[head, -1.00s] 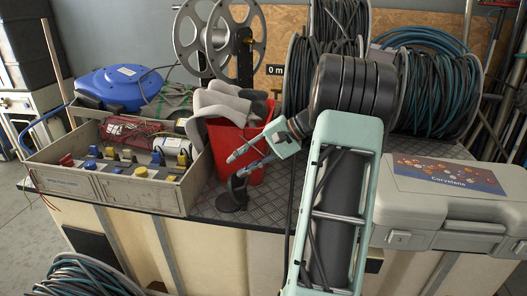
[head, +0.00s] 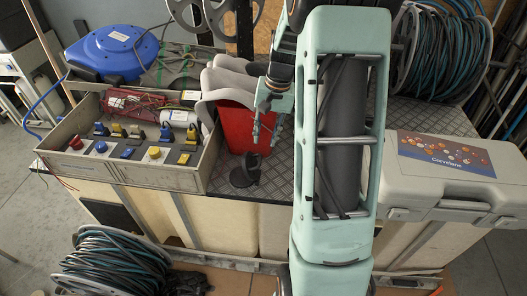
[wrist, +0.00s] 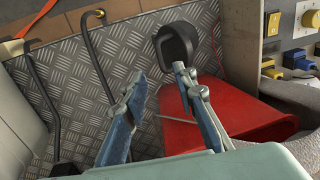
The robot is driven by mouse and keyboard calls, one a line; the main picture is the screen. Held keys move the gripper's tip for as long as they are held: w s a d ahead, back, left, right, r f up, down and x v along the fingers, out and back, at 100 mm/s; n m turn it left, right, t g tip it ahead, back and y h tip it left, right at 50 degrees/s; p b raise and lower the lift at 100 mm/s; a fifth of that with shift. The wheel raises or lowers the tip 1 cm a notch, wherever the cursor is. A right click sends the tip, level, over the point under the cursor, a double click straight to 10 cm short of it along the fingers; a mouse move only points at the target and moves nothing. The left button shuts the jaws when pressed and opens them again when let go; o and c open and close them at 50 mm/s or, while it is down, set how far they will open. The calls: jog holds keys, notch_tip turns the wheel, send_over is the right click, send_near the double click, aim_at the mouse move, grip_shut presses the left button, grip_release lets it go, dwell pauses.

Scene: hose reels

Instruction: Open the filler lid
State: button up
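A small black round fitting (head: 240,179), which I take to be the filler, sits on the metal checker plate in front of the red bucket. A black cup-shaped piece (head: 252,164), probably its lid, stands raised at its edge. In the wrist view the black fitting (wrist: 176,44) lies just beyond the tip of the right finger. My gripper (head: 266,140) points down, above and slightly right of the fitting, apart from it. In the wrist view my gripper (wrist: 159,74) has its fingers spread with nothing between them.
The red bucket (head: 237,130) with grey items stands close behind the fitting. A grey box with switches (head: 150,172) is on the left, and a grey case (head: 440,170) on the right. Bare checker plate (wrist: 75,90) lies left of my fingers in the wrist view.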

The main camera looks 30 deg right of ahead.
aim_at(260, 161)
jog(key=f, duration=0.6)
jog(key=a+f, duration=0.1)
jog(key=f, duration=0.1)
jog(key=shift+w+a+f, duration=0.1)
jog(key=shift+w+f, duration=0.3)
jog(key=shift+c, duration=0.6)
grip_shut()
